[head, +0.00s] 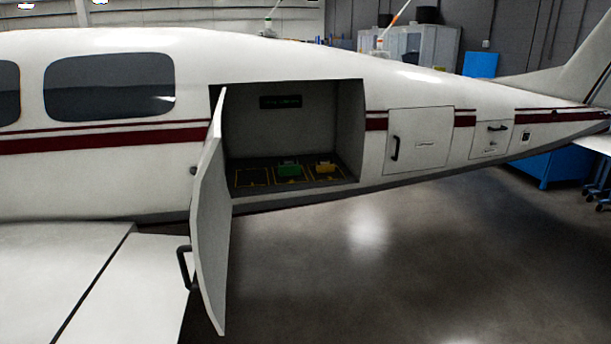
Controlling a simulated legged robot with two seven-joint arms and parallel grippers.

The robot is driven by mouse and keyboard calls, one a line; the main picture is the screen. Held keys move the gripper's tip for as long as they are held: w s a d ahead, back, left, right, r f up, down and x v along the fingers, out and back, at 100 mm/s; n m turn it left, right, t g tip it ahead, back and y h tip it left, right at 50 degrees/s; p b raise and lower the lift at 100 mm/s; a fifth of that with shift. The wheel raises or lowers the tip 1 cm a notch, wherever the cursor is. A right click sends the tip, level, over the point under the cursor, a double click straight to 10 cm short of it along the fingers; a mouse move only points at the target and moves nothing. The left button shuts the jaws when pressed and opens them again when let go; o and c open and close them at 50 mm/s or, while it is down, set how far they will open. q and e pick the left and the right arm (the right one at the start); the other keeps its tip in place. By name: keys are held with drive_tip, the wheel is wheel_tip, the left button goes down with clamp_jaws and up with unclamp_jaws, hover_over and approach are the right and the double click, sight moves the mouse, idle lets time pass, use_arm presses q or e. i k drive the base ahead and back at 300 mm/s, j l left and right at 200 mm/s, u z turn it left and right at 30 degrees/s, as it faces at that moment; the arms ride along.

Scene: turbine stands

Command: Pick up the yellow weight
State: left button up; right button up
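A small yellow weight (325,167) sits on the floor of an open compartment in the side of a white aircraft, toward the compartment's right. A green weight (289,169) sits just to its left, apart from it. Both rest in yellow-outlined areas on the dark compartment floor (254,186). The outlined area at the left looks empty. Neither of my grippers shows in the head view.
The compartment door (211,230) hangs open at the left of the opening, with a dark handle (184,267). The white wing (60,270) fills the lower left. Closed hatches (420,146) lie to the right. The hangar floor (400,260) below is clear.

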sight(321, 167)
drive_tip(key=i+l, duration=0.15)
drive_tip(key=i, duration=0.45)
drive_tip(key=i+l, duration=0.1)
drive_tip(key=i, duration=0.45)
drive_tip(key=i+l, duration=0.15)
drive_tip(key=i, duration=0.45)
drive_tip(key=i+l, duration=0.15)
drive_tip(key=i, duration=0.4)
